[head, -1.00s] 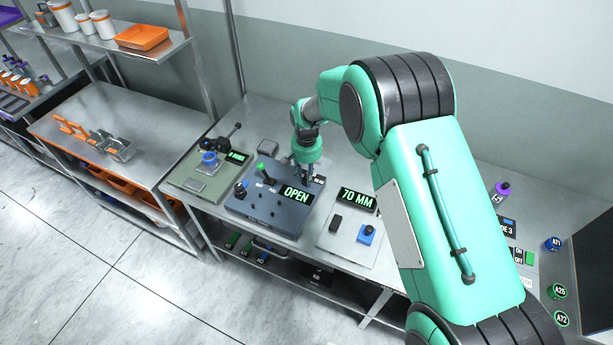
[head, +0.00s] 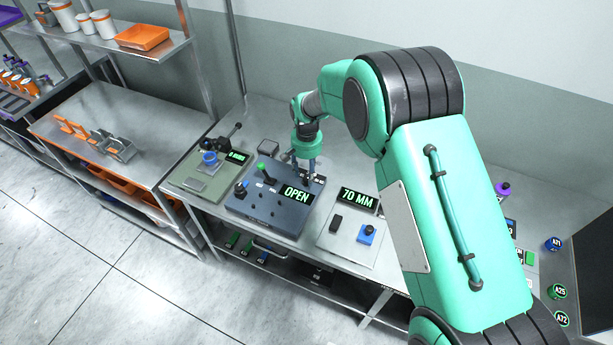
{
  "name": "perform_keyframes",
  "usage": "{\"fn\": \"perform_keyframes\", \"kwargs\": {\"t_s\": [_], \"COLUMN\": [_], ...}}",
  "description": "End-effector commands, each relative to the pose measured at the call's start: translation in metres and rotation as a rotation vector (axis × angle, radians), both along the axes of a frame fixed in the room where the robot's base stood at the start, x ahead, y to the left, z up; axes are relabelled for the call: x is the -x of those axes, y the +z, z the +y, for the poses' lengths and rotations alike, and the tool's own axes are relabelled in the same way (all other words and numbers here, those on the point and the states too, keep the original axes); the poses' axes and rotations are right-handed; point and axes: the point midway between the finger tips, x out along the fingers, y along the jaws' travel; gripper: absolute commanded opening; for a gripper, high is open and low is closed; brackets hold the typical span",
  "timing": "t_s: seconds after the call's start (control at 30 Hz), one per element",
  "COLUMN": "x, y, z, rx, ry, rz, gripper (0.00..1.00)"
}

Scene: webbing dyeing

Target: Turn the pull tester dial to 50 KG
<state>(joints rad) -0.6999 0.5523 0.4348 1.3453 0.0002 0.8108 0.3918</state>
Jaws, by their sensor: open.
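A dark blue tester panel (head: 267,208) with a lit OPEN display (head: 296,194) lies on the steel bench. It has a blue-and-black knob (head: 241,188) at its left and a green-tipped lever (head: 263,170) at its back. My gripper (head: 303,175) is above the panel's back right corner, pointing down, with its fingers apart and nothing seen between them. A small dark label or display (head: 318,179) shows beside the fingers, too small to read. A dial under the fingers is hidden or too small to tell, so its setting cannot be read.
A green-grey device (head: 202,182) with a black handle stands left of the panel. A pale device (head: 345,240) with a 70 MM display and blue knob stands close at right. My arm covers the bench further right.

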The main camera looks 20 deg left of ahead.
Motion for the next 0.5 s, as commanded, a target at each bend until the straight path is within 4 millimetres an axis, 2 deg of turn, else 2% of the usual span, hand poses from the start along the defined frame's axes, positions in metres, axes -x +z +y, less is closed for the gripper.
{"fn": "perform_keyframes", "kwargs": {"t_s": [0.3,0.5], "x": [-0.001,0.000], "y": [0.052,0.080], "z": [0.000,0.000], "rx": [-0.002,0.000], "ry": [0.000,0.000], "rz": [-0.002,0.001], "gripper": [0.43,0.43]}}
